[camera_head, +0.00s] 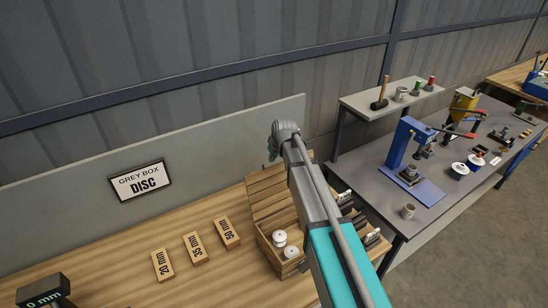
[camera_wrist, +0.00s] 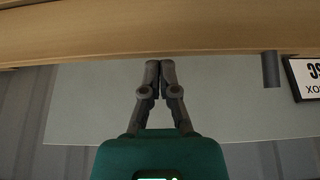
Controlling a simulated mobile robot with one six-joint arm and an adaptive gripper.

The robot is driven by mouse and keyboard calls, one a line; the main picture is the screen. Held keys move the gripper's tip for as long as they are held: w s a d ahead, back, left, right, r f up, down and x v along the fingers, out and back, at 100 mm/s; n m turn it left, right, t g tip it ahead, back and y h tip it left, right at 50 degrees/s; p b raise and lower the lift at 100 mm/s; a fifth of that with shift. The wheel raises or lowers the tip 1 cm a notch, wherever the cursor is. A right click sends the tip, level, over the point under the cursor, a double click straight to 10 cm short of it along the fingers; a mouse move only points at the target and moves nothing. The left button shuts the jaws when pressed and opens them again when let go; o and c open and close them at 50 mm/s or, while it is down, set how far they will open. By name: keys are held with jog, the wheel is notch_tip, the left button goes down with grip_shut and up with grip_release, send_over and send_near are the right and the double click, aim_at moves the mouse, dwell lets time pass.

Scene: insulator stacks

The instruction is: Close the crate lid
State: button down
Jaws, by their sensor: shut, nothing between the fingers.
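The wooden crate (camera_head: 266,247) stands on the workbench in the head view, with white discs (camera_head: 285,245) inside. Its slatted lid (camera_head: 268,192) is open, standing up at the crate's back. My arm crosses in front and hides the right part of the crate and lid. My gripper (camera_wrist: 160,66) shows in the wrist view, fingertips together and empty. The tips reach close to a wooden band across the top of that view; I cannot tell whether this is the lid or the bench, nor whether they touch.
Three labelled wooden blocks (camera_head: 194,249) lie left of the crate. A sign (camera_head: 141,181) reading "GREY BOX DISC" hangs on the grey back panel (camera_head: 220,150). A metal table (camera_head: 450,150) with a blue press (camera_head: 404,158) stands at the right.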

jog(key=shift+s+d+r, duration=0.25)
jog(key=shift+s+d, duration=0.15)
jog(key=shift+s, duration=0.2)
jog(key=shift+s+d+r, duration=0.2)
jog(key=shift+s+d, duration=0.15)
jog(key=shift+s, duration=0.25)
